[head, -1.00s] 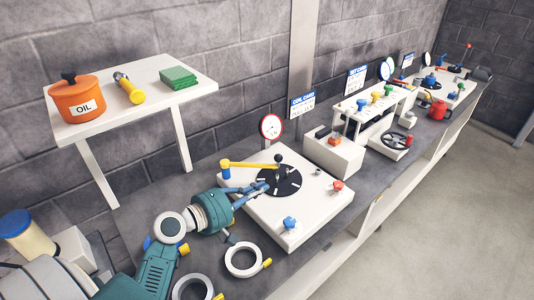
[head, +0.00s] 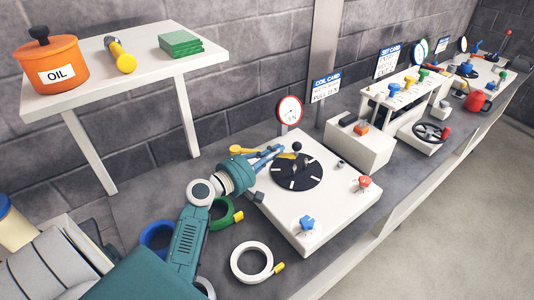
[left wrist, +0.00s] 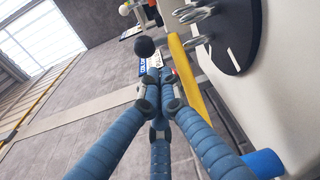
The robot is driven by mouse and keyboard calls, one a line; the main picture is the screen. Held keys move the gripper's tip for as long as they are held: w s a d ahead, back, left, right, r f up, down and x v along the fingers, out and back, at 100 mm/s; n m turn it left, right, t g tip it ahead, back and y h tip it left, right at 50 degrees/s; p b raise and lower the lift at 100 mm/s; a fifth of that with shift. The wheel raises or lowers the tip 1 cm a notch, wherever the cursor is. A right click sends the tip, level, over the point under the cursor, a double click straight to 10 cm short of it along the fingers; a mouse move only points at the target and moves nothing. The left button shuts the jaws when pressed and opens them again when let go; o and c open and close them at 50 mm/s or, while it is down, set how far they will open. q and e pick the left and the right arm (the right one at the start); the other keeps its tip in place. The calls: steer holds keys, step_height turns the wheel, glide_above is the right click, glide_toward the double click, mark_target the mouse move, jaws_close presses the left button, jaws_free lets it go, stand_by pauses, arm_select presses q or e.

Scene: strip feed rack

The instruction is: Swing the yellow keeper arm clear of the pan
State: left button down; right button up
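The yellow keeper arm shows in the left wrist view (left wrist: 188,75) as a bar running from a blue pivot (left wrist: 263,165) past the right side of my fingers. The pan (head: 297,175) is a black slotted disc on a white plate. My left fingers look drawn together and empty, beside the arm; contact is unclear. My right gripper is out of view.
A black ball knob (head: 297,146) stands behind the pan, with a red-rimmed gauge (head: 289,110) beyond. A blue knob (head: 307,223) and a red knob (head: 364,182) are on the plate's front side. A white ring (head: 251,262) and a green ring (head: 226,214) lie on the bench.

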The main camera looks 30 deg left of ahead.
arm_select(q)
steer(key=x, duration=0.3)
steer(key=shift+w+f, duration=0.1)
steer(key=shift+w, duration=0.4)
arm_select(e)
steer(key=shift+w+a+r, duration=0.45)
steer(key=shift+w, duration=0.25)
arm_select(q)
steer(key=shift+f, duration=0.1)
